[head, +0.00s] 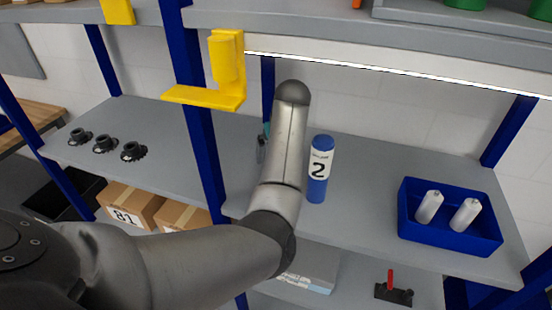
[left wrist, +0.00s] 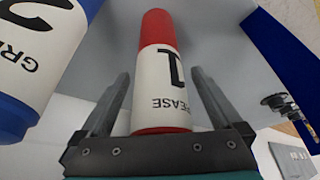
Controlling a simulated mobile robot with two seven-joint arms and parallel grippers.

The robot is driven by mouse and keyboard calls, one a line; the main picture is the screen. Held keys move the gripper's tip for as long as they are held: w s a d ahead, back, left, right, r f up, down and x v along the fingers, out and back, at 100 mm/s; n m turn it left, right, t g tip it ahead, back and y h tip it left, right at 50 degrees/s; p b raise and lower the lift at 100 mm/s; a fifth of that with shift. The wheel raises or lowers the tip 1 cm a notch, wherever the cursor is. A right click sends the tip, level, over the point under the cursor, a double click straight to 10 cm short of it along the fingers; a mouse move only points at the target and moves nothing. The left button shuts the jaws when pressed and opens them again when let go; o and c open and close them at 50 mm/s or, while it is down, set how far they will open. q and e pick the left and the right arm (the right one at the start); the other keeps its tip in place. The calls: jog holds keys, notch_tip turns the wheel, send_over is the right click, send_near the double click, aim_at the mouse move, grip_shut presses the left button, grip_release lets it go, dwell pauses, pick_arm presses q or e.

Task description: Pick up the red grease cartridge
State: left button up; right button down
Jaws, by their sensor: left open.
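The red grease cartridge (left wrist: 158,28), with a white label reading "1" and "GREASE", stands between the fingers of my left gripper (left wrist: 160,85) in the left wrist view. The fingers are open, one on each side, with a visible gap to the cartridge. In the head view my left arm hides this cartridge and nearly all of the gripper. A blue cartridge (head: 318,188) labelled "2" stands upright on the middle shelf, just right of my arm. It also shows close by at the left of the left wrist view (left wrist: 30,60). My right gripper is not in view.
The grey shelf (head: 370,185) has free room between the blue cartridge and a blue bin (head: 450,239) holding two white-grey cylinders. Several black parts (head: 104,144) sit on the left shelf. A blue post (head: 205,150) and yellow bracket (head: 226,70) stand left of my arm.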

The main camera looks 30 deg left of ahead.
pick_arm(q)
jog(key=shift+s+d, duration=0.1)
jog(key=shift+d, duration=0.1)
jog(key=shift+c, duration=0.2)
jog(key=shift+r, duration=0.1)
jog(key=shift+c, duration=0.7)
jog(key=shift+a, duration=0.15)
jog(key=c, duration=0.3)
grip_shut()
